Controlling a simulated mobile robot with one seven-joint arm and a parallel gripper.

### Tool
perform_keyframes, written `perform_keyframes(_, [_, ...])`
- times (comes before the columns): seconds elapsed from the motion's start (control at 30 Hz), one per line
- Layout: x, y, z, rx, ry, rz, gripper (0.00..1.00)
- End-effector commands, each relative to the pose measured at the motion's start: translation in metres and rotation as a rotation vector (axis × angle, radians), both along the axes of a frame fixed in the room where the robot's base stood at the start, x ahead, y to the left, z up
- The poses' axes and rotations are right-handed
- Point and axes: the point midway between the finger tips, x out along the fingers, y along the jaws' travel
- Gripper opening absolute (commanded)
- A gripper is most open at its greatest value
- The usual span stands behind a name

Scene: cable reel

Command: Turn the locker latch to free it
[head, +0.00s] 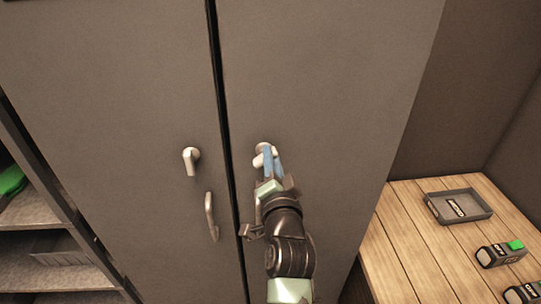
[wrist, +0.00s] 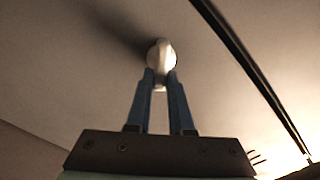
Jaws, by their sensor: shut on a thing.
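The locker (head: 320,60) is dark grey with two doors, and both look closed. A pale latch (head: 262,147) sits on the right door, close to the seam. It also shows in the wrist view (wrist: 161,52). My gripper (head: 270,158) is at this latch, with its blue fingers on either side of the latch's lever and shut on it. The fingers (wrist: 160,80) hide part of the lever. A second latch (head: 190,160) on the left door hangs downward. A curved pull handle (head: 211,216) is below it.
A wooden bench (head: 405,235) stands to the right, with a grey tray (head: 483,205) and dark boxes with green tops (head: 500,252). Open shelves (head: 40,260) are on the left, with a green object (head: 10,180) on one.

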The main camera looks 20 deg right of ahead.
Motion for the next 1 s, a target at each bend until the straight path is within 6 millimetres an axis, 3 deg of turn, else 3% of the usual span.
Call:
perform_keyframes(0.5, [-0.0009,-0.0027,-0.0054,0.436,-0.123,0.0,0.0])
perform_keyframes(1.0, [-0.001,-0.0032,-0.0091,0.623,-0.179,-0.001,0.0])
